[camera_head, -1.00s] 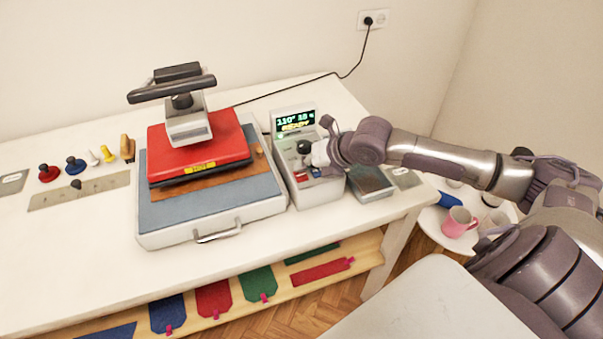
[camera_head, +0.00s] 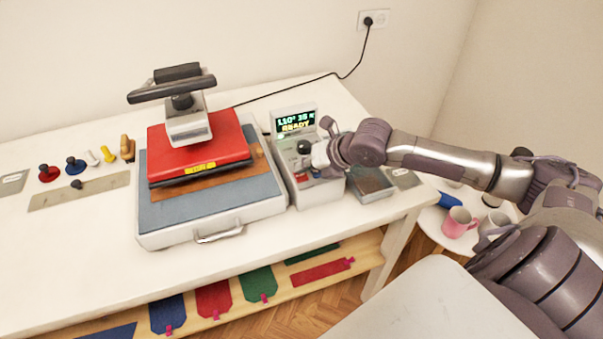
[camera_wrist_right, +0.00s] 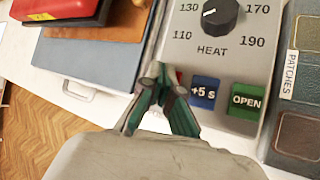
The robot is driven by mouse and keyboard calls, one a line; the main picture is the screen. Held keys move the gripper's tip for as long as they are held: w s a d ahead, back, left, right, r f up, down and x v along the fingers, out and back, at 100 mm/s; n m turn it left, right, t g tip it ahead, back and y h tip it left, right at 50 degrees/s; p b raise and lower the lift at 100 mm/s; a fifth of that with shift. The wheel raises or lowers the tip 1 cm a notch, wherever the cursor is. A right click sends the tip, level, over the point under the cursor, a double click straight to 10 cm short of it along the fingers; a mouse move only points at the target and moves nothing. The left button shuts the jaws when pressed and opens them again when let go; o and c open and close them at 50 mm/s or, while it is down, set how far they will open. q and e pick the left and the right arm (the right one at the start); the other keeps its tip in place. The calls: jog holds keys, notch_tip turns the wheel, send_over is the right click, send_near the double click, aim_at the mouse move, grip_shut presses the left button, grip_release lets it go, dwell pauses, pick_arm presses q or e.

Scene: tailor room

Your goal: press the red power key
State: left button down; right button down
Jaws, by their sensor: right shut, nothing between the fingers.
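The red power key shows in the wrist view as a small red sliver (camera_wrist_right: 179,76) just beside my right fingertips, which hide most of it. In the head view it is a small red patch (camera_head: 301,177) on the front of the control box (camera_head: 319,193). My right gripper (camera_wrist_right: 160,72) is shut and empty, its tips low over the panel at the key; I cannot tell whether they touch it. In the head view my right gripper (camera_head: 309,162) is over the box. My left gripper is not in view.
Right of the red key are a blue "+5 s" key (camera_wrist_right: 203,93) and a green OPEN key (camera_wrist_right: 246,101). The HEAT knob (camera_wrist_right: 220,17) is above. The heat press (camera_head: 200,146) stands left of the box, a patches tray (camera_head: 371,184) right. The lit display (camera_head: 296,121) reads READY.

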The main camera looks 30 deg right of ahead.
aim_at(303, 176)
jog(key=shift+f, duration=0.45)
dwell(0.3)
jog(key=shift+r+p, duration=0.55)
jog(key=shift+p, duration=0.2)
notch_tip(303, 176, up, 6)
jog(key=p, duration=0.6)
jog(key=shift+r+p, duration=0.1)
jog(key=shift+p, duration=0.25)
